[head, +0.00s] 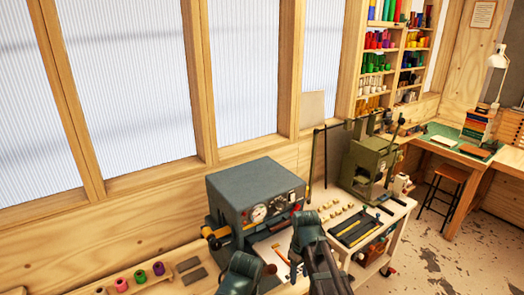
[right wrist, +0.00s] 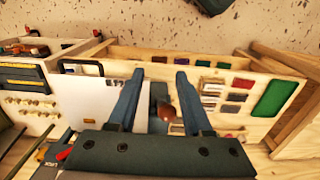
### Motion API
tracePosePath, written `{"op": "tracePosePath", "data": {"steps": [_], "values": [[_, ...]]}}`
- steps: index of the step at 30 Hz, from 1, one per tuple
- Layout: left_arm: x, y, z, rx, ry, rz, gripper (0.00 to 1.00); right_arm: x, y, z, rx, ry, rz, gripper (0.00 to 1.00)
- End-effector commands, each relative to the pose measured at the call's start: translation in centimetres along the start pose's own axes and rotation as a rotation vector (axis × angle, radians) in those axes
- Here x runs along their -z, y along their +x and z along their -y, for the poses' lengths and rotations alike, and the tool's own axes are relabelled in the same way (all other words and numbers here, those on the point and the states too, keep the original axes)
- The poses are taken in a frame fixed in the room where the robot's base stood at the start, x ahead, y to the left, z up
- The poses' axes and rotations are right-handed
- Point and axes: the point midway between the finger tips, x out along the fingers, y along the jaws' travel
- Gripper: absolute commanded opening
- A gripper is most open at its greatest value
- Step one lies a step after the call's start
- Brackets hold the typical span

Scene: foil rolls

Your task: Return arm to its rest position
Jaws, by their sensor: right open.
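My right gripper (right wrist: 158,88) is open in the right wrist view, its two dark blue fingers apart and pointing away over a work surface. A dark reddish-brown knob (right wrist: 166,111) shows between the fingers; I cannot tell how far below them it is. Nothing is seen held. In the head view, dark parts of my own arms stand at the bottom centre, in front of the grey machine and the white bench. My left gripper cannot be made out there.
A grey machine with dials (head: 256,200) stands on the bench, with a green press (head: 367,165) to its right. Coloured rolls (head: 140,276) sit on a wooden rack at lower left. Colour swatches (right wrist: 234,97) lie right of the fingers. Open floor (head: 440,255) is at right.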

Motion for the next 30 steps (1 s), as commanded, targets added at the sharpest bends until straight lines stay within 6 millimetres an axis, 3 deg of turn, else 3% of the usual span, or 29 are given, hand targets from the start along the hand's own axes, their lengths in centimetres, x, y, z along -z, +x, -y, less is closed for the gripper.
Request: {"op": "tracePosePath", "data": {"steps": [11,17,22,30], "values": [[0.2,3.3,-0.3,0.001,0.005,-0.001,0.98,-1.0,3.3,2.0,-0.006,0.028,0.011,0.5],[0.4,6.5,-0.6,0.002,0.011,-0.001,0.98,-2.1,6.5,3.9,-0.015,0.056,0.021,0.5],[0.7,10.4,-0.9,0.003,0.018,-0.002,0.98,-3.5,10.5,6.1,-0.026,0.094,0.033,0.5],[1.2,19.2,-1.7,0.005,0.033,-0.004,0.98,-7.1,19.2,10.9,-0.058,0.184,0.057,0.5]]}}
